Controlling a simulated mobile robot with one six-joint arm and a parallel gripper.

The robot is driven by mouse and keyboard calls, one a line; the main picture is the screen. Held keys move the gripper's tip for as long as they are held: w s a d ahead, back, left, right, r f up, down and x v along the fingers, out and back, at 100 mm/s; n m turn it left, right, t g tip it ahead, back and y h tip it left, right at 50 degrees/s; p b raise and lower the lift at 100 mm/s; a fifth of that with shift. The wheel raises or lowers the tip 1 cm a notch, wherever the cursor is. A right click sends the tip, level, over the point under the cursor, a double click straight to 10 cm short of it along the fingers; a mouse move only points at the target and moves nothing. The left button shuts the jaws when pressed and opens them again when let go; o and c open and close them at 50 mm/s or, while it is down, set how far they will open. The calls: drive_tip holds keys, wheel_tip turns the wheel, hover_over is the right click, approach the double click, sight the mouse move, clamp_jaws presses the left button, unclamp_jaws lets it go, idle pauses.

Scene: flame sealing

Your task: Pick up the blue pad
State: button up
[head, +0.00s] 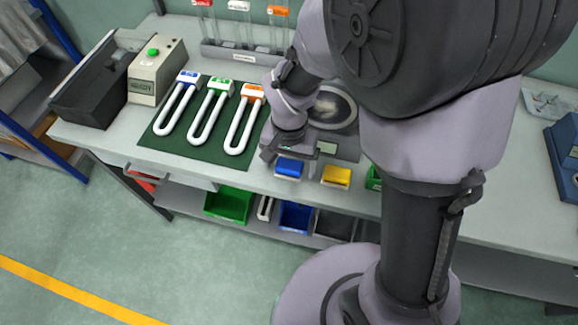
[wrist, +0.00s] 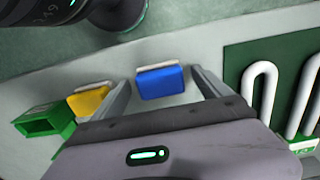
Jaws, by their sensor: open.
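The blue pad (head: 289,168) lies near the front edge of the bench in the head view, left of the yellow pad (head: 336,176). In the wrist view the blue pad (wrist: 160,82) shows as a blue block with a pale strip along one edge, between the two fingers of my gripper (wrist: 162,90). My gripper is open, with one finger to each side of the blue pad and a visible gap on both sides. The yellow pad (wrist: 88,100) stands outside the fingers.
A green block (wrist: 45,121) sits beyond the yellow pad. White U-shaped tubes (head: 209,118) with coloured labels lie on a dark green mat (head: 228,154) to the left. A grey box with a green button (head: 153,52) and a tube rack (head: 228,50) stand behind.

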sight(289, 164)
drive_tip(key=shift+f, duration=0.15)
drive_tip(key=c, duration=1.5)
drive_tip(key=shift+o, duration=0.2)
drive_tip(key=shift+r+p, duration=0.25)
drive_tip(key=shift+p, duration=0.05)
wheel_tip(289, 164, up, 4)
drive_tip(key=shift+f+p, duration=0.25)
drive_tip(key=shift+p, duration=0.75)
drive_tip(key=s+d+b, duration=0.2)
drive_tip(key=s+b, duration=0.2)
drive_tip(key=s, duration=0.3)
drive_tip(key=s+d+r+b, duration=0.1)
drive_tip(key=s+b, duration=0.3)
drive_tip(key=s, duration=0.4)
drive_tip(key=shift+s+d, duration=0.15)
drive_tip(key=shift+d, duration=0.65)
